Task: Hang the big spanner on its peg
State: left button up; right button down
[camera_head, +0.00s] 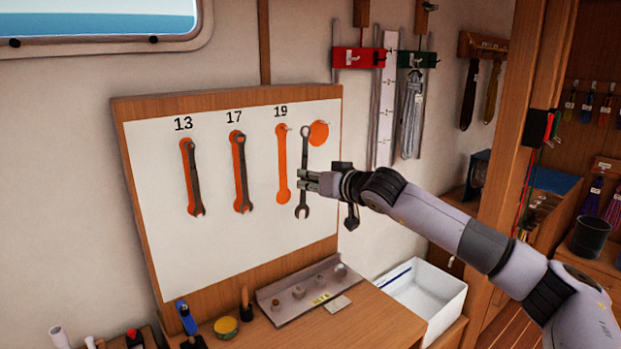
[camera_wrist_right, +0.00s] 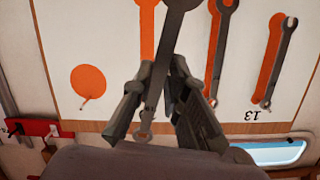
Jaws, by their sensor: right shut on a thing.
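The big spanner (camera_head: 305,155) is grey and hangs nearly upright in my right gripper (camera_head: 304,181), which is shut on its shaft. It is just right of the bare orange 19 outline (camera_head: 282,170), with its ring end up and open jaw down. Whether it touches the board cannot be told. The 19 peg (camera_head: 287,128) is at the outline's top, left of the ring. In the wrist view the spanner (camera_wrist_right: 154,98) lies between the fingers (camera_wrist_right: 160,73), its ring end towards the bottom, partly covering the orange outline (camera_wrist_right: 147,20). My left gripper is not in view.
Spanners hang at 13 (camera_head: 192,178) and 17 (camera_head: 241,175). An orange disc (camera_head: 319,133) with a small peg is right of the held spanner. Below the board (camera_head: 170,255) stand a metal tray (camera_head: 275,312) with small parts and a white bin (camera_head: 440,305).

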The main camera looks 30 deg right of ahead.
jog(key=p+x, duration=0.3)
jog(key=x, duration=0.5)
jog(key=shift+r, duration=0.3)
dwell(0.4)
jog(key=shift+w, duration=0.15)
dwell(0.4)
jog(key=c, duration=1.5)
grip_release()
jog(key=v, duration=1.2)
jog(key=shift+a+r, duration=0.1)
